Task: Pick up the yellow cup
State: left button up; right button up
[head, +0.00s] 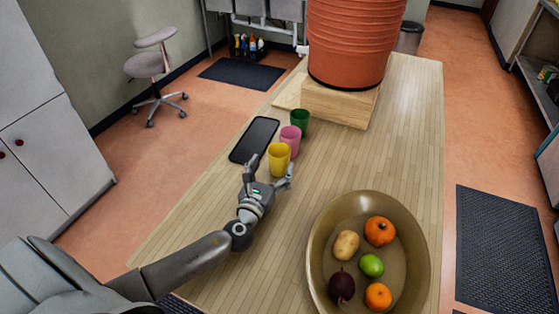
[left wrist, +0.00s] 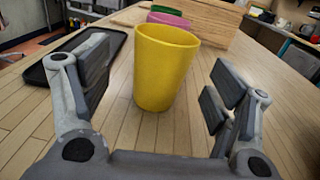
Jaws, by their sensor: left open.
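The yellow cup (head: 278,160) stands upright on the wooden table, the nearest to me of a row of three cups. My left gripper (head: 269,172) is open just on the near side of it. In the left wrist view the yellow cup (left wrist: 164,68) stands ahead, centred in the gap between the open fingers of my left gripper (left wrist: 160,95), with no visible contact. A pink cup (head: 290,139) and a green cup (head: 300,121) stand behind it, partly hidden by it in the left wrist view. My right gripper is not in view.
A black tray (head: 254,140) lies left of the cups. A large bowl (head: 320,262) with fruit and vegetables stands at the front right. A wooden block (head: 340,103) under a big terracotta pot (head: 352,40) stands behind the cups. The table (head: 402,135) right of the cups is clear.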

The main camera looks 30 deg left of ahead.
aim_at(283, 149)
pick_arm(q)
jog(key=shift+w+r, duration=0.2)
jog(key=shift+w, duration=0.25)
jog(key=shift+w+a+p, duration=0.2)
jog(key=shift+w+p, duration=0.45)
jog(key=shift+w, duration=1.6)
jog(key=c, duration=0.9)
jog(key=shift+c, duration=0.7)
jog(key=shift+r, duration=0.1)
